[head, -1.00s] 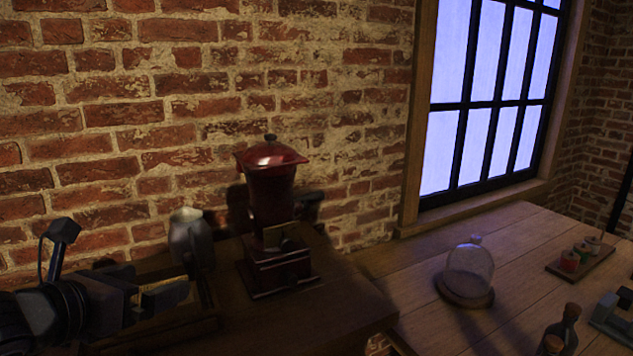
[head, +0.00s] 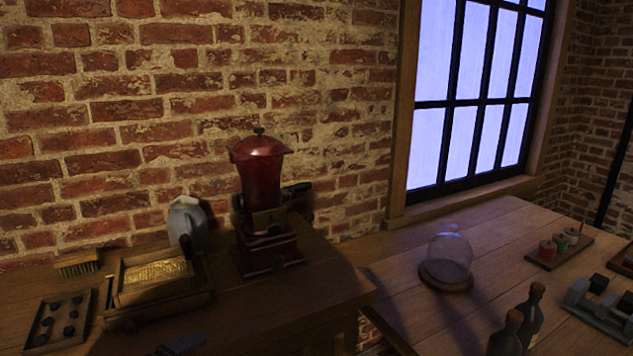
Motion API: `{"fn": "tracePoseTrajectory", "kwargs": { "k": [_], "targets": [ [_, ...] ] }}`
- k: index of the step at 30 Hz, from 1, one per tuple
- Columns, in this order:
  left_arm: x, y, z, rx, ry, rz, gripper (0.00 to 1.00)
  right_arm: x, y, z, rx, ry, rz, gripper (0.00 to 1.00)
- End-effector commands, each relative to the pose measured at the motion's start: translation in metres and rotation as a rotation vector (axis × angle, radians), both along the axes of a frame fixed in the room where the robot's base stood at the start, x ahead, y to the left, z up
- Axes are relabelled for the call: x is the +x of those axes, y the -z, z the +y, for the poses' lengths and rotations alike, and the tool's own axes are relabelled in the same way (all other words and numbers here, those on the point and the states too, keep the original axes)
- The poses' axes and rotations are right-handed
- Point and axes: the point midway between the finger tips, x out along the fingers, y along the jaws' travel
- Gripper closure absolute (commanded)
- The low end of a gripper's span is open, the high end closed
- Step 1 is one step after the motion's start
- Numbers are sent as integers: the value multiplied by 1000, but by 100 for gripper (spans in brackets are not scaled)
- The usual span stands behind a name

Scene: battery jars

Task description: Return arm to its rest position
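My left arm no longer crosses the left side of the head view. A small dark grey piece (head: 182,345) shows at the bottom edge, in front of the wooden cabinet top; it looks like the tip of my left gripper. Too little of it shows to tell whether the fingers are open or shut, or whether they hold anything. My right gripper is not in view.
The cabinet top bears a red grinder (head: 264,200), a grey jug (head: 187,222), a brass-topped box (head: 157,282), a brush (head: 78,264) and a small tray (head: 58,322). The table at right holds a glass dome (head: 449,258), dark bottles (head: 530,312) and a spool rack (head: 556,252).

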Motion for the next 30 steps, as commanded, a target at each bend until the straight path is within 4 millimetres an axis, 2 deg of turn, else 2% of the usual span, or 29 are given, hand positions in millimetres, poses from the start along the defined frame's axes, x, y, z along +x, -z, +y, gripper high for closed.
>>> {"fn": "tracePoseTrajectory", "kwargs": {
  "k": [1, 8, 15, 21, 24, 30],
  "targets": [
    [-9, 21, -2, -117, -61, 64, 0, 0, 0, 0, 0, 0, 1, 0],
    [-54, 97, -5, -626, -375, 312, 0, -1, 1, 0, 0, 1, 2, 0],
    [-121, 168, -5, -1090, -738, 517, 0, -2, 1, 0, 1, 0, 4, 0],
    [-162, 199, -4, -1311, -937, 594, 0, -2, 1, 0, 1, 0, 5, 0],
    [-170, 204, -4, -1356, -977, 605, 0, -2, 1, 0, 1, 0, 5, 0],
    [-171, 204, -4, -1363, -983, 606, 0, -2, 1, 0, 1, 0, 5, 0]
  ]
}}
